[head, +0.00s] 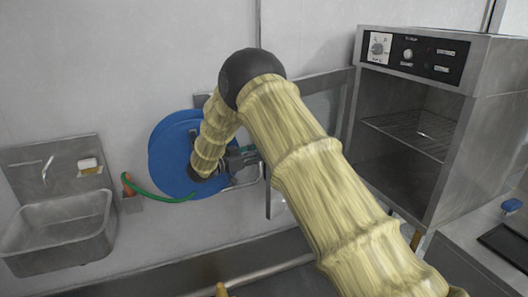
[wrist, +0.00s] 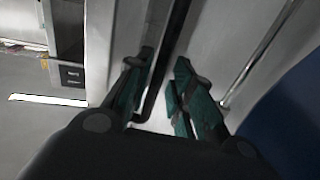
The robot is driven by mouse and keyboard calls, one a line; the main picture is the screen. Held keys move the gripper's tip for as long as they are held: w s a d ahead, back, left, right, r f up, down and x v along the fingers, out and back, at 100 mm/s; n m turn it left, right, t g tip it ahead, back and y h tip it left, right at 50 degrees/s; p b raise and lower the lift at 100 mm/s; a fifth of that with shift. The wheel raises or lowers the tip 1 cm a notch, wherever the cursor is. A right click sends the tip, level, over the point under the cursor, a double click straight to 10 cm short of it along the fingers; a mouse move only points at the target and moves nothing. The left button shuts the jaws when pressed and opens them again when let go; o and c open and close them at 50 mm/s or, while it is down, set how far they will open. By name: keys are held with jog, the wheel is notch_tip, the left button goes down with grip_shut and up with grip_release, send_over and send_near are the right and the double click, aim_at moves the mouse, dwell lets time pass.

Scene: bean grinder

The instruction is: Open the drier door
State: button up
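The drier (head: 430,120) is a steel cabinet at the right in the head view. Its front is uncovered, and a wire rack shows inside. The drier door (head: 325,103), a framed panel, stands swung out to the left of the cabinet, partly hidden behind my arm. My gripper (head: 250,168) is at the door's far left side, near a dark upright bar that looks like its handle. In the wrist view my gripper (wrist: 165,57) has its green-padded fingers apart. A dark bar (wrist: 168,55) runs between or just beyond them; I cannot tell whether they touch it.
A blue round hose reel (head: 168,160) with a green hose hangs on the wall behind my gripper. A steel sink (head: 62,225) is at the left. A counter (head: 470,250) with a blue-topped item stands at the lower right.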

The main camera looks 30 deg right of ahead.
jog(key=s+a, duration=0.1)
jog(key=a, duration=0.7)
jog(key=shift+a, duration=0.15)
jog(key=shift+c, duration=0.5)
